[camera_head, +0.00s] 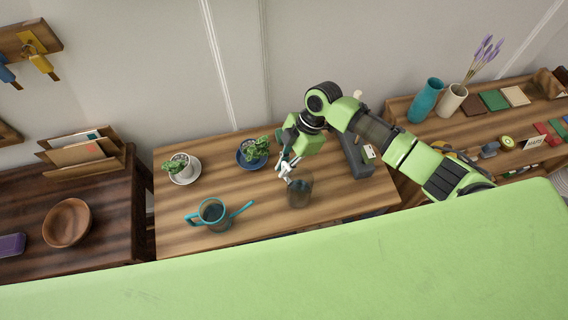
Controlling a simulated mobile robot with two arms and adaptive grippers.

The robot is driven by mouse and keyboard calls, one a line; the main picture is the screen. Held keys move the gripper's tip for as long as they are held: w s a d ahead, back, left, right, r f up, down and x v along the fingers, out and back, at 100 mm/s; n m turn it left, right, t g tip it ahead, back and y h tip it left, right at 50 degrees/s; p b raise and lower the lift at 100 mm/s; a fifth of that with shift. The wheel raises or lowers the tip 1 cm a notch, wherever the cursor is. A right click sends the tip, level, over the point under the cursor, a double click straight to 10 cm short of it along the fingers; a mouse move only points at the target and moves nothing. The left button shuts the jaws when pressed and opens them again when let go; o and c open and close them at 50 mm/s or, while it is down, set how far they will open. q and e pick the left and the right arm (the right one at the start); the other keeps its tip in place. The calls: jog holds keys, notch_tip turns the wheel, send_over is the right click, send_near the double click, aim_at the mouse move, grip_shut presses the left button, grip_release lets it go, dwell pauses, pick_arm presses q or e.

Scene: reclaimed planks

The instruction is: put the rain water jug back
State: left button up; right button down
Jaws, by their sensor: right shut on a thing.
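A dark see-through jug (300,192) stands or hangs at the front middle of the wooden plank table; I cannot tell whether its base touches the wood. My right gripper (287,171) reaches down from behind and is shut on the jug near its rim. The fingers hide part of the rim. My left gripper is not in view.
A blue watering can (212,213) stands left of the jug. A dark grey holder with a label (355,160) is at the right. Bare wood lies between the plants and the can.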

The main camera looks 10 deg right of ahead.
jog(key=shift+f, duration=0.1)
jog(key=shift+f, duration=0.1)
jog(key=shift+f, duration=0.1)
jog(key=c, duration=2.2)
grip_release()
jog(key=shift+o, duration=0.2)
jog(key=shift+r, duration=0.25)
jog(key=b+v, duration=0.2)
jog(key=v, duration=1)
jog(key=shift+f, duration=0.1)
